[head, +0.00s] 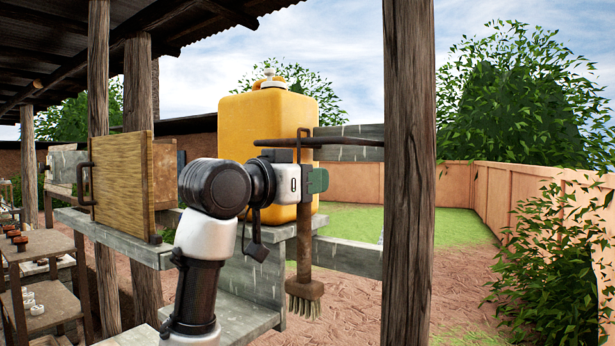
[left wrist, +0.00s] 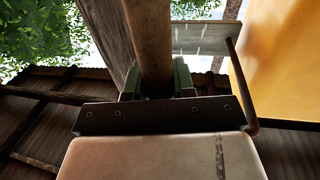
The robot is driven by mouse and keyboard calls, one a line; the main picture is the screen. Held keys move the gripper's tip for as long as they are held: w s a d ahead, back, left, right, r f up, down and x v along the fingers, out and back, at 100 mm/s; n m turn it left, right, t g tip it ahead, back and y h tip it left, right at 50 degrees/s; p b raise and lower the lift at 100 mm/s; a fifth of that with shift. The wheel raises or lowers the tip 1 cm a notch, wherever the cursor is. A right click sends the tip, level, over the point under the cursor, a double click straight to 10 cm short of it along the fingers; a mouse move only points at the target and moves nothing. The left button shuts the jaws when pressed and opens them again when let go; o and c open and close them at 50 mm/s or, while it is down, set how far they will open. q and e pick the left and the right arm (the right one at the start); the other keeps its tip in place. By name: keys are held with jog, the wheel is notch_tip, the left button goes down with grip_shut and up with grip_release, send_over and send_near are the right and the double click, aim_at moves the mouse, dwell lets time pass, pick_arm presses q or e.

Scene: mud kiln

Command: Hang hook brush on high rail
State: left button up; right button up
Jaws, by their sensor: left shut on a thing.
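The hook brush hangs bristles down in my left gripper (head: 316,181), which is shut on its brown handle (head: 305,240). Its bristle head (head: 304,292) is at the bottom, and its dark metal hook (head: 304,130) is at the top. The high rail (head: 345,142), a thin dark rod, runs across just at hook height. The hook's top shows a little above the rail; I cannot tell whether it is around the rail or touching it. In the left wrist view the handle (left wrist: 152,45) stands between the green finger pads, with the rail (left wrist: 241,85) to its right.
A yellow jerrycan (head: 250,125) stands on the grey shelf (head: 250,290) behind the gripper. A wooden post (head: 408,200) rises to the right of the brush. A wooden board (head: 118,185) stands at the left. A grey plank (head: 350,132) lies behind the rail.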

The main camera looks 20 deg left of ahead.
pick_arm(q)
jog(key=shift+f, duration=0.15)
jog(key=o, duration=1)
jog(key=shift+s, duration=0.1)
